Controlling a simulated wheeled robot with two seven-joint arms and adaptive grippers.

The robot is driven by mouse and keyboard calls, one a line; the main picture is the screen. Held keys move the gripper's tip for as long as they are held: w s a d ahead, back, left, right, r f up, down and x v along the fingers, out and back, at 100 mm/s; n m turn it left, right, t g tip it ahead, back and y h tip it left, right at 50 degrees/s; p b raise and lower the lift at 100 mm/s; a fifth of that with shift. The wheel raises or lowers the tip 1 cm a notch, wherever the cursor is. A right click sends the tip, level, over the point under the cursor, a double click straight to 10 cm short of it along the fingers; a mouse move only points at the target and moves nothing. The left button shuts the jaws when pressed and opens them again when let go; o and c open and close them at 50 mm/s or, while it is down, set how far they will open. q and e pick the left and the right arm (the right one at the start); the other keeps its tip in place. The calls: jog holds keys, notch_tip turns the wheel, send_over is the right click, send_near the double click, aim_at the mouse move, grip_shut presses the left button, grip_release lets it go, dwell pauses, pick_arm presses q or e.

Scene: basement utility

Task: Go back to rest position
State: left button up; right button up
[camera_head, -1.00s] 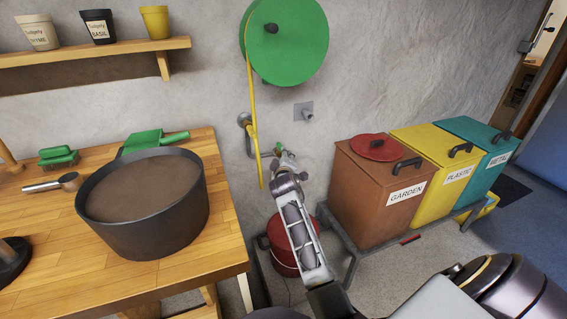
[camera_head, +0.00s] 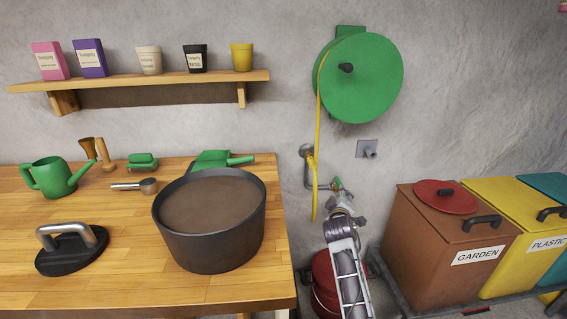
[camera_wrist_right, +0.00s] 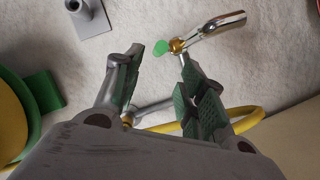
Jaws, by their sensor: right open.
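My right gripper (camera_head: 342,203) is in front of the wall tap (camera_head: 338,185), above the red bucket (camera_head: 327,283). In the right wrist view my right gripper (camera_wrist_right: 160,80) is open, its green-padded fingers apart. The tap's chrome spout (camera_wrist_right: 212,32) and green handle (camera_wrist_right: 161,47) show just beyond the fingertips. Nothing is held between the fingers. I cannot tell whether the right finger touches the tap. My left gripper is not in view.
The workbench (camera_head: 120,285) holds a dark soil pot (camera_head: 212,238), a green watering can (camera_head: 50,178) and small tools. A green hose reel (camera_head: 365,85) hangs above the tap. The brown GARDEN bin (camera_head: 430,250) and other bins stand close on the right.

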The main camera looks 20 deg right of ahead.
jog(key=shift+f, duration=0.1)
